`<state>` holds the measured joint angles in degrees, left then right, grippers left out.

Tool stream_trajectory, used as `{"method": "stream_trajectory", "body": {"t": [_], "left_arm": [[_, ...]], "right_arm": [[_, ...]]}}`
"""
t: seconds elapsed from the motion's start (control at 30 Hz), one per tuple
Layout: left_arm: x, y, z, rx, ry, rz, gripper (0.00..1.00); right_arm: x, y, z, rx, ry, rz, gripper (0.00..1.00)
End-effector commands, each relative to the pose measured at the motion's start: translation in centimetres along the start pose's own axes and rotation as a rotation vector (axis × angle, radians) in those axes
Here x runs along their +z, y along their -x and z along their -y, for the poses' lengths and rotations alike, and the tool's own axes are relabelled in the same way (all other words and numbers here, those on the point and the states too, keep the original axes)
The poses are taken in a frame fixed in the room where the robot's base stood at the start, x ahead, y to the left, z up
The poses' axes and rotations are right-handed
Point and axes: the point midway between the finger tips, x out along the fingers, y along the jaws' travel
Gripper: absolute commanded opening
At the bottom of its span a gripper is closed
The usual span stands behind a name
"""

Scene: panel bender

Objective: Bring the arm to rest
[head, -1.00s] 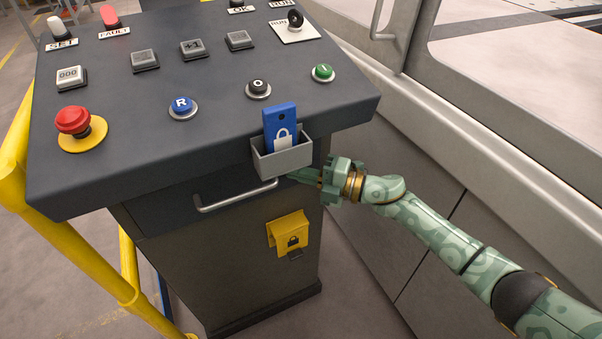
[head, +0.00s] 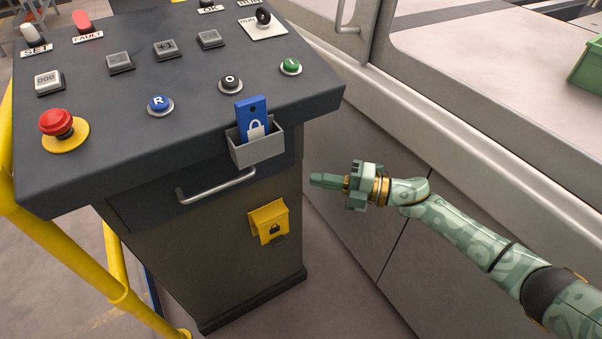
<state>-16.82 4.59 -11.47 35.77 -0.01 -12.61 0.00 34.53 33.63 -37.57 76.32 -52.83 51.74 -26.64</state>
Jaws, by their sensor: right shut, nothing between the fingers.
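My right arm (head: 465,232) comes in from the lower right, patterned in pale and darker green. My right gripper (head: 318,180) is shut and empty. Its fingers point left, in free space to the right of the console (head: 60,190) and below its top's right edge. It appears apart from the console and from the grey holder (head: 258,151) on the console's front edge. A blue tag with a white padlock sign (head: 252,112) stands upright in that holder. My left gripper does not show.
The console top carries a red emergency button (head: 57,122) and several other buttons. A drawer handle (head: 215,186) and a yellow padlock box (head: 268,221) are on its front. A yellow rail (head: 75,255) runs at left. The pale machine side (head: 490,130) stands behind my arm.

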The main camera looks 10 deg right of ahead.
Motion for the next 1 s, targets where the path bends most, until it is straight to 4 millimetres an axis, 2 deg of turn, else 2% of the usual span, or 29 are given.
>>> {"method": "stream_trajectory", "body": {"t": [0.13,0.37,0.47,0.53,0.57,0.63,0.67,0.73,0.8,0.87,0.9,0.97,1.0], "left_arm": [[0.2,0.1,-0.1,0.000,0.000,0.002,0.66],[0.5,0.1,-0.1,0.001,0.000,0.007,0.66],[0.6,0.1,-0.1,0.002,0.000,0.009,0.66],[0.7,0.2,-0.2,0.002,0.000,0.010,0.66],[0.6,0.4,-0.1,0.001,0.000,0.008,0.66],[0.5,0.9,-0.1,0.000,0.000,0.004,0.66],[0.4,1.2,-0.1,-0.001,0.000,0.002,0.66],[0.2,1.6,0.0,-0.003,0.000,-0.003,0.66],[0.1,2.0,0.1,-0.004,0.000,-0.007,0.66],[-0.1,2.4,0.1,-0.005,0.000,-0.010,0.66],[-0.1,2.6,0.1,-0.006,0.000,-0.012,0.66],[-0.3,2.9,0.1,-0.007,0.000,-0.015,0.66],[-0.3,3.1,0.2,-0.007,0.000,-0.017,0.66]], "right_arm": [[-0.1,1.2,0.0,0.000,0.001,-0.002,0.00],[0.4,1.4,0.2,-0.009,-0.018,0.021,0.00],[3.5,2.3,1.3,-0.027,-0.089,0.167,0.00],[7.4,4.2,2.8,-0.026,-0.193,0.355,0.00],[8.8,5.4,4.4,-0.025,-0.270,0.453,0.00],[10.0,8.7,9.6,-0.039,-0.465,0.671,0.00],[9.9,10.2,12.0,-0.049,-0.543,0.754,0.00],[8.4,13.5,17.3,-0.080,-0.710,0.921,0.00],[5.7,16.6,22.4,-0.121,-0.860,1.064,0.00],[2.5,19.1,26.3,-0.163,-0.978,1.173,0.00],[0.1,20.6,28.7,-0.193,-1.048,1.239,0.00],[-3.9,22.8,31.9,-0.241,-1.152,1.331,0.00],[-6.8,24.2,33.8,-0.274,-1.216,1.388,0.00]]}}
